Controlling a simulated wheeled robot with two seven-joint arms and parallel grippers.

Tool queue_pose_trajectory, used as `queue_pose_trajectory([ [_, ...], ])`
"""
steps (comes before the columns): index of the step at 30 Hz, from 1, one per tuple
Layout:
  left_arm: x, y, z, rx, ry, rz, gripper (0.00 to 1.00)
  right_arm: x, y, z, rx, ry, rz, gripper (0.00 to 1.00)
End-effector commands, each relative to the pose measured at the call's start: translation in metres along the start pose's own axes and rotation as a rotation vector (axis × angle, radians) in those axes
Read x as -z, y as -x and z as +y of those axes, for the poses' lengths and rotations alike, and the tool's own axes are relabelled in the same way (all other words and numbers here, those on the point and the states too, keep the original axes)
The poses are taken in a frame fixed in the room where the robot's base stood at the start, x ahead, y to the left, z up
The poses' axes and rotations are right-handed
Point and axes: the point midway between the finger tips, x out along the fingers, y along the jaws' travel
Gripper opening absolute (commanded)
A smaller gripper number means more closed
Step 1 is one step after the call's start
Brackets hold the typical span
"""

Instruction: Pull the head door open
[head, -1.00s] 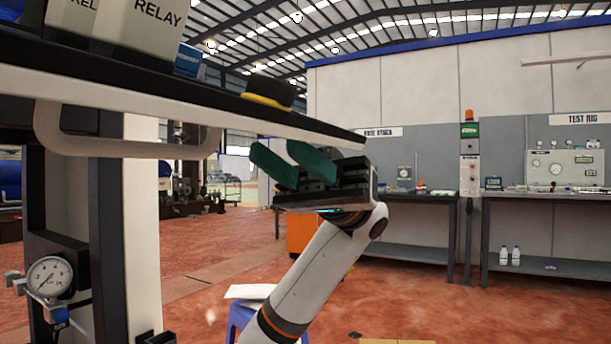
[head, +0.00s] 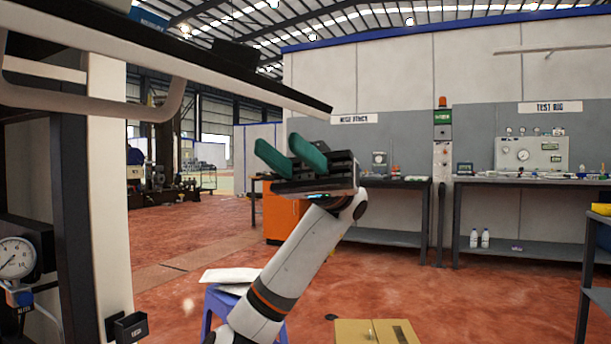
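I cannot make out a head door for certain in this view. A beige bar handle (head: 130,110) hangs under that shelf, left of the gripper.
A pressure gauge (head: 14,258) and a white post (head: 105,200) stand at the left. A blue stool (head: 215,305) with white sheets on it and a yellow box (head: 375,332) are low in front. Workbenches (head: 520,180) line the back wall. The red floor between is mostly open.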

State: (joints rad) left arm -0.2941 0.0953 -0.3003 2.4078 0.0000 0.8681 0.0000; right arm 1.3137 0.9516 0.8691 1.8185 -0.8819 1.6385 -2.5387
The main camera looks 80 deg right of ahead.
Motion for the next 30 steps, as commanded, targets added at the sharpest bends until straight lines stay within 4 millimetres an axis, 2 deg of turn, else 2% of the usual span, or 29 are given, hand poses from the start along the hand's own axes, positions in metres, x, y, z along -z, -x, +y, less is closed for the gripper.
queue_pose_trajectory([
  [22,0.003,-0.003,0.000,0.007,-0.003,-0.019,0.36,-0.001,0.053,-0.005,0.000,0.001,-0.001,0.32],
  [30,0.003,-0.005,0.000,0.011,-0.004,-0.030,0.36,-0.001,0.062,-0.006,0.000,0.001,0.001,0.32],
])
